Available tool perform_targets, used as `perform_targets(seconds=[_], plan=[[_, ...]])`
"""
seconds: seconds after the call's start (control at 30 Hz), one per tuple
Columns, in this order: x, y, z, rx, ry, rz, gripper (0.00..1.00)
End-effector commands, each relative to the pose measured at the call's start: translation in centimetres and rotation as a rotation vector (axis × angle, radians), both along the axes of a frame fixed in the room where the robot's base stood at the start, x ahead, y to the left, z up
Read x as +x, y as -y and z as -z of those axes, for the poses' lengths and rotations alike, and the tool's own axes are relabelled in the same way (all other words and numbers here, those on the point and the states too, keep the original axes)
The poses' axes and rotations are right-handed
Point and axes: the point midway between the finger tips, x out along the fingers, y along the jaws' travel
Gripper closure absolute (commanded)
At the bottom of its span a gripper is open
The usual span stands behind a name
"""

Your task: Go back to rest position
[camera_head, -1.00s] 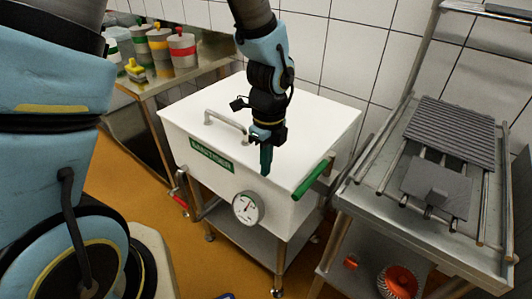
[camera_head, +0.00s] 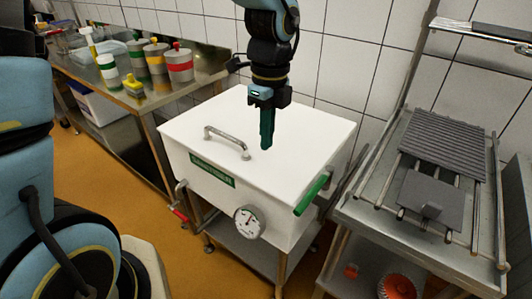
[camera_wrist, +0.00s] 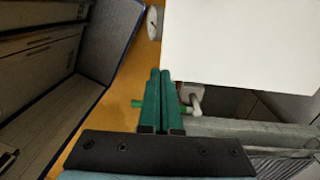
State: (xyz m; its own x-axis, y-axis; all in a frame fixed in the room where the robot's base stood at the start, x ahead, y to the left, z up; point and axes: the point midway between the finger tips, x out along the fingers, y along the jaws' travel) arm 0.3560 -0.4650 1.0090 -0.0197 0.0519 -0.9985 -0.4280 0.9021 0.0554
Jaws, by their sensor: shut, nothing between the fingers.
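My gripper (camera_head: 267,130) hangs above the white lidded vat in the head view, fingers pointing down. Its green fingers are together with nothing between them. In the wrist view the gripper (camera_wrist: 160,75) shows the two fingers side by side and empty. The white vat (camera_head: 310,125) has a closed lid, a metal handle (camera_head: 226,140) on top, a green label and a green side handle (camera_head: 312,195). The fingers appear apart from the lid.
A round gauge (camera_head: 249,222) and a red-handled valve (camera_head: 180,212) stick out from the vat's front. A steel rack (camera_head: 375,205) with grey ribbed plates stands at the right. A counter (camera_head: 150,100) with several canisters is at the left. Orange floor lies between.

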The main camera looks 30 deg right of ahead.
Motion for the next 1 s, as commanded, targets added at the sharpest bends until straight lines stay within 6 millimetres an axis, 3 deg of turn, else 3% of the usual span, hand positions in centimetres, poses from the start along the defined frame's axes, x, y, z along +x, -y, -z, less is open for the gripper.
perform_targets(seconds=[0.27, 0.37, 0.47, 0.6, 0.7, 0.9, 1.0], plan=[[0.2, -0.2, -0.7, 0.0, 0.0, -0.015, 1.0], [1.4, -1.5, -0.7, -0.004, 0.009, -0.133, 1.0], [4.0, -4.6, -0.7, -0.015, 0.028, -0.409, 1.0], [8.1, -11.6, -0.6, -0.045, 0.062, -0.994, 1.0], [9.9, -16.9, -0.5, -0.072, 0.082, -1.435, 1.0], [10.8, -25.8, -0.4, -0.134, 0.103, -2.184, 1.0], [10.6, -28.5, -0.4, -0.159, 0.104, -2.421, 1.0]])
